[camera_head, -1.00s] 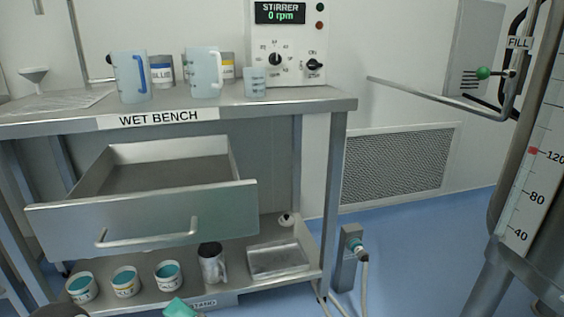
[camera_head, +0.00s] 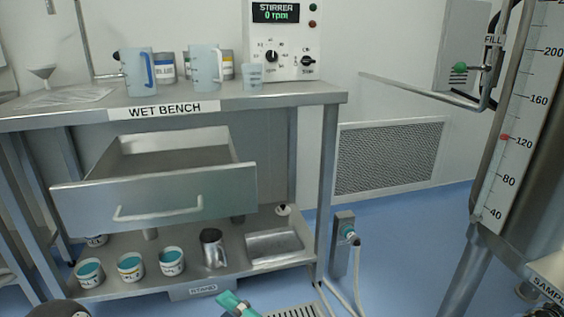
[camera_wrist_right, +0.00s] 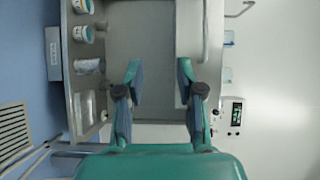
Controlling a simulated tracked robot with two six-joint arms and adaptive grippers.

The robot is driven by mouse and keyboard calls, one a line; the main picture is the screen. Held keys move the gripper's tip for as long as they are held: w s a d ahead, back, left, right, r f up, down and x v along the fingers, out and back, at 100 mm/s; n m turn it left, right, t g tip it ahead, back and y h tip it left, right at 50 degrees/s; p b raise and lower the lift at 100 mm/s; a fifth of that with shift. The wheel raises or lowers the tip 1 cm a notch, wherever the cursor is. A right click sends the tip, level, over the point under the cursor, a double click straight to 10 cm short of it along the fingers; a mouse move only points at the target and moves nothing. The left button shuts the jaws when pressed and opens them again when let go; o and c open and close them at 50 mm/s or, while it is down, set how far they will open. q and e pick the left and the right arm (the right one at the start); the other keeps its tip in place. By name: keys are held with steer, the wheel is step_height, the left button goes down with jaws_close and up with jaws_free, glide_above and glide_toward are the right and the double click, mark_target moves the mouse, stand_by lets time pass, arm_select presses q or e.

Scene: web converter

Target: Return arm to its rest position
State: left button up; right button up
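My right gripper (camera_wrist_right: 159,75) is open and empty in the right wrist view, its two fingers apart in front of the bench. In the head view only a teal tip of it (camera_head: 236,303) shows at the bottom edge, below the bench's lower shelf. My left gripper does not show. A dark rounded shape (camera_head: 60,311) at the bottom left is too cut off to name. The wet bench (camera_head: 300,100) stands ahead with its drawer (camera_head: 85,210) pulled open; the drawer looks empty where I see inside.
Several teal-filled tubs, a metal jug (camera_head: 213,248) and a shallow tray (camera_head: 274,246) sit on the lower shelf. A post with a hose (camera_head: 342,240) stands right of the bench. A tall scaled vessel (camera_head: 515,150) stands at far right. Blue floor (camera_head: 405,245) is clear between them.

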steer(key=w+d+f+m+g+h, duration=0.1)
steer(key=d+f+h, duration=0.3)
steer(key=f, duration=0.5)
steer(key=w+d+f+m+g+h+p, duration=0.1)
steer(key=d+f+m, duration=0.1)
steer(key=d+f, duration=0.55)
steer(key=w+d+f+m+g+h, duration=0.1)
steer(key=d+f+h, duration=0.25)
steer(key=f, duration=0.75)
steer(key=s+d+f+n+g+h, duration=0.1)
steer(key=s+d+f+n+g, duration=0.1)
steer(key=s+f+n+g, duration=0.45)
steer(key=s+d+f+n+g, duration=0.1)
steer(key=s+d+f+n, duration=0.2)
steer(key=s+f, duration=0.45)
step_height(320, 180, up, 39)
steer(key=s+p, duration=0.1)
steer(key=p, duration=3.7)
steer(key=shift+s, duration=0.2)
